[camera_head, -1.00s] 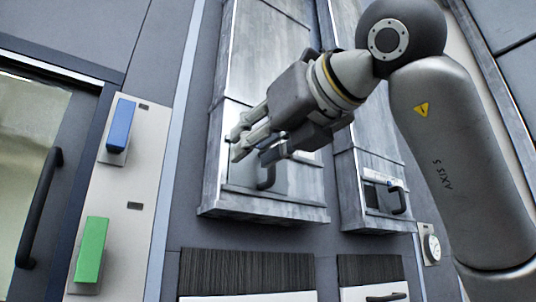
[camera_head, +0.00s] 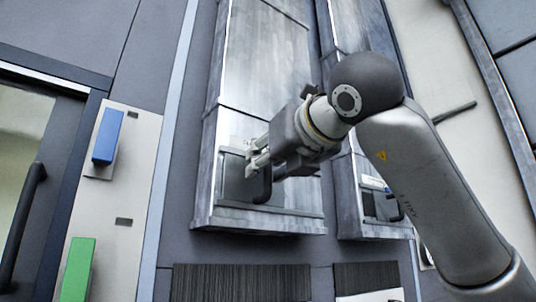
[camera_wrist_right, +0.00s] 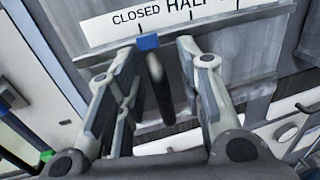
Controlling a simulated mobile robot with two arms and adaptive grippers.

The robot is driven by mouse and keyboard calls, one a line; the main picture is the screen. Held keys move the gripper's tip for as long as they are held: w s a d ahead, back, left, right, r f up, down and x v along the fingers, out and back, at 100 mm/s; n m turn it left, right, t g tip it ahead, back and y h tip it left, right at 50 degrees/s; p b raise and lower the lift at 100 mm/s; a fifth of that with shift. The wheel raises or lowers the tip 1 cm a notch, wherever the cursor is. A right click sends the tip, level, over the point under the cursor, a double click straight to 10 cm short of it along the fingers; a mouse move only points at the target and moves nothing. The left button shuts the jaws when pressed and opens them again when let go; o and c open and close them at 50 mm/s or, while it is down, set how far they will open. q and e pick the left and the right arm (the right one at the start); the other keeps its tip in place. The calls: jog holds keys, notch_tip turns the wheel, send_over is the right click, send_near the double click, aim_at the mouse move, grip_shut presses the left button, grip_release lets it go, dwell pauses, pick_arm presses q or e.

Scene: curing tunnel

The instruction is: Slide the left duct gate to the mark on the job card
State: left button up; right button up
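The left duct gate (camera_head: 233,185) is a grey plate low on the left duct, with a black bar handle (camera_head: 262,186). My right gripper (camera_head: 256,165) is at this handle. In the right wrist view the gripper (camera_wrist_right: 158,85) is open, with the handle (camera_wrist_right: 156,80) between its parted fingers and visible gaps on both sides. A blue pointer (camera_wrist_right: 148,41) sits below the scale label (camera_wrist_right: 150,18), which reads "CLOSED" and "HALF"; the rest is cut off. I cannot make out a job card. My left gripper is not in view.
The right duct (camera_head: 375,205) with its own handle stands close beside, partly behind my right arm. Left of the ducts are a panel with blue (camera_head: 107,136) and green (camera_head: 78,268) blocks and a door handle (camera_head: 22,225). Dark bristled strips (camera_head: 240,282) hang below.

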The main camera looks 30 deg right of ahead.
jog(key=shift+w, duration=0.2)
jog(key=shift+c, duration=0.2)
grip_shut()
jog(key=shift+w+d, duration=0.15)
jog(key=shift+d, duration=1.1)
jog(key=shift+w+d, duration=0.15)
jog(key=shift+d, duration=1.1)
jog(key=shift+o, duration=0.2)
grip_release()
jog(key=shift+a, duration=0.2)
